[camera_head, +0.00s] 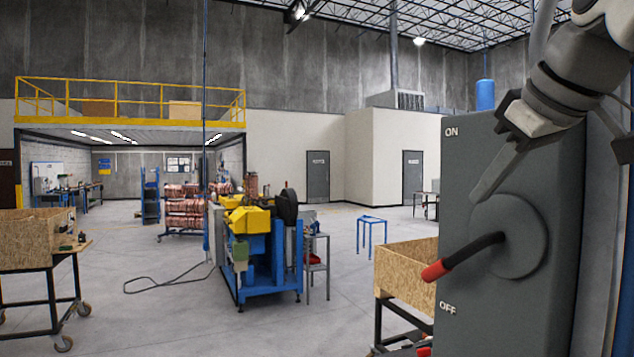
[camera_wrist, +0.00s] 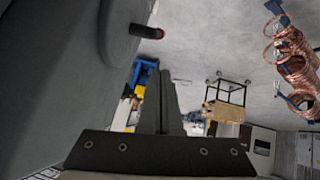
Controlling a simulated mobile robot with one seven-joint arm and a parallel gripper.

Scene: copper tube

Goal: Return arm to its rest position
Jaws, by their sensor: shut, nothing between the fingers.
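My gripper (camera_head: 475,194) hangs from my arm at the upper right of the head view, in front of the grey switch box (camera_head: 462,190). Its fingers slant down and left, above the black lever (camera_head: 475,256). The lever has a red tip and points left and slightly down, nearer the OFF mark than ON. In the wrist view the fingers of my gripper (camera_wrist: 166,80) are together and empty. The lever's red tip (camera_wrist: 160,33) shows beyond them at the top, apart from them. The grey box (camera_wrist: 45,75) fills the left of that view.
A wooden bin (camera_head: 402,268) on a stand is left of the box. A blue and yellow machine (camera_head: 255,245) stands mid-floor. Another wooden bin on a wheeled cart (camera_head: 35,240) is at the left. Copper coils (camera_head: 185,205) are farther back.

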